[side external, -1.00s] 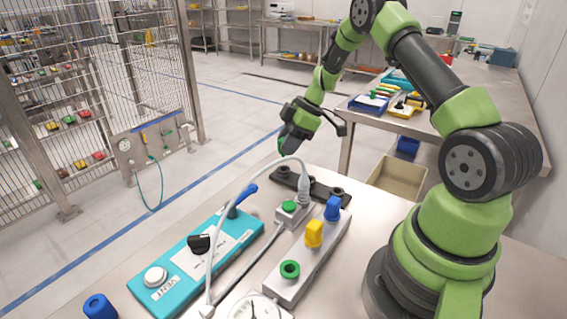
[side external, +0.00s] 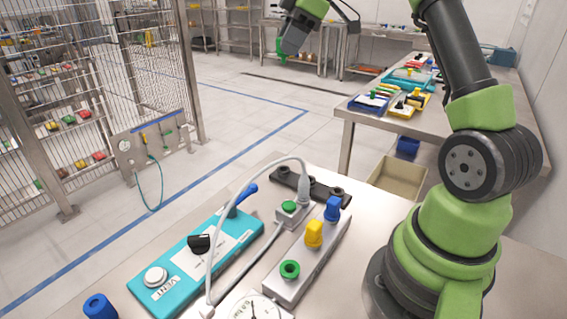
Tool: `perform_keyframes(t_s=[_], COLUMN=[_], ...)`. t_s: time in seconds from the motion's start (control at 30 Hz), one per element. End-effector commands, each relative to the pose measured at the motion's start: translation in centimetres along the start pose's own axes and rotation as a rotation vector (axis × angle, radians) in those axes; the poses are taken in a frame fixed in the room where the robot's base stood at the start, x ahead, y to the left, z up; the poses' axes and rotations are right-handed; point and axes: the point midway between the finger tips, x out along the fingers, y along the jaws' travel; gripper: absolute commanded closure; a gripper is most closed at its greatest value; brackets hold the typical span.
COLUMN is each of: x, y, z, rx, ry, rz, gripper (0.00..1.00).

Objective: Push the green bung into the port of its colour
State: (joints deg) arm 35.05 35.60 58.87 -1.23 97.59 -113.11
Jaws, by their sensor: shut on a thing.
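My gripper (side external: 287,48) is at the top of the view, high above the bench and beyond its far edge. It is shut on the green bung (side external: 281,51), a small green piece partly hidden at its tip. The green port (side external: 289,269) is a green ring with a dark open hole at the near end of the grey port block (side external: 316,262). The bung is well apart from the port. A yellow piece (side external: 314,233) and a blue piece (side external: 332,209) stand upright on the same block.
A white hose (side external: 233,203) arches beside the block. A teal box (side external: 198,262) with a black knob and VENT button lies left of it. A gauge (side external: 256,308) sits in front. A blue piece (side external: 99,307) stands at the lower left. A dark bar (side external: 311,187) lies behind.

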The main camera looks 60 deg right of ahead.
Motion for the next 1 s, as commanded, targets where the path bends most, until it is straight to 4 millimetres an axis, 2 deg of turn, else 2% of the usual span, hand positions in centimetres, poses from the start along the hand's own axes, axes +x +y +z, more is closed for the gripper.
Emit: perform_keyframes(t_s=[0.07, 0.47, 1.0], x=[-0.7, 0.4, 2.3], y=[-0.1, -2.2, -7.5], z=[-0.5, -1.8, -4.7], rx=[0.004, 0.189, 0.717], ry=[0.0, 0.0, 0.0], rz=[0.004, 0.104, 0.398], gripper=[0.94, 0.94, 0.94])
